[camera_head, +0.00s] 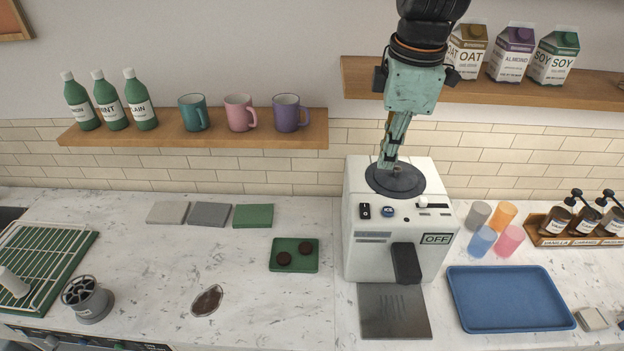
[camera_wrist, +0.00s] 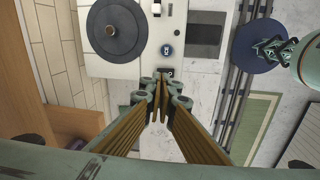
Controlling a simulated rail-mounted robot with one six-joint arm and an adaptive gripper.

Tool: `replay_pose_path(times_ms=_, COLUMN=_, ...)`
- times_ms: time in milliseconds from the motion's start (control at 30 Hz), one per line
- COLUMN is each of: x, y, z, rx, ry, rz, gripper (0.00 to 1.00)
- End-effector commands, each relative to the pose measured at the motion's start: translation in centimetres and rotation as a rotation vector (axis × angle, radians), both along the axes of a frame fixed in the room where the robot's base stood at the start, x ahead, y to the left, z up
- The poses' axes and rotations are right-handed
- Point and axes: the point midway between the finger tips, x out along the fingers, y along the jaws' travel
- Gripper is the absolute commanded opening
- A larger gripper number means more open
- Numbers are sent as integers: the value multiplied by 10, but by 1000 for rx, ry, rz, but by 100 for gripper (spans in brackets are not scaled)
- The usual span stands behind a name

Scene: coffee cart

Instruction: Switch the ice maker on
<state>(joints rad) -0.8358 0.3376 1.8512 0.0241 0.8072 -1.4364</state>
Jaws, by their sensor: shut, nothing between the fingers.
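The ice maker (camera_head: 360,255) is a white box standing on the counter, with a round dark lid (camera_head: 394,180) on top. A sign on its front (camera_head: 436,239) reads OFF. Along its upper front edge are a black rocker switch (camera_head: 365,211), a blue button (camera_head: 388,211) and a white lever (camera_head: 421,202). My gripper (camera_head: 385,164) is shut and empty, pointing down in front of the lid in the head view. In the wrist view my fingertips (camera_wrist: 161,82) lie close to the black switch (camera_wrist: 170,72); contact cannot be told. The blue button (camera_wrist: 166,50) and lid (camera_wrist: 112,28) also show there.
A black spout (camera_head: 406,263) sticks out of the machine's front above a grey tray (camera_head: 394,312). Coloured cups (camera_head: 481,241) and a blue tray (camera_head: 510,298) stand to the right. A shelf with cartons (camera_head: 430,93) is behind my arm.

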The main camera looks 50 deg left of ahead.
Motion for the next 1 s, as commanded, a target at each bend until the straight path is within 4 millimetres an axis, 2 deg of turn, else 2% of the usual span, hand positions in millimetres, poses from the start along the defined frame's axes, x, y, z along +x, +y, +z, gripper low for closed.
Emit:
replay_pose_path(times_ms=33, x=-10, y=9, z=4, rx=-5, ry=-8, rz=32, gripper=0)
replay_pose_path(times_ms=100, x=-15, y=15, z=3, rx=-15, ry=-17, rz=62, gripper=0)
replay_pose_path(times_ms=300, x=-23, y=23, z=4, rx=-26, ry=-30, rz=104, gripper=0)
replay_pose_path(times_ms=767, x=-23, y=23, z=2, rx=-25, ry=-29, rz=103, gripper=0)
replay_pose_path(times_ms=1000, x=-22, y=23, z=-7, rx=-26, ry=-28, rz=103, gripper=0)
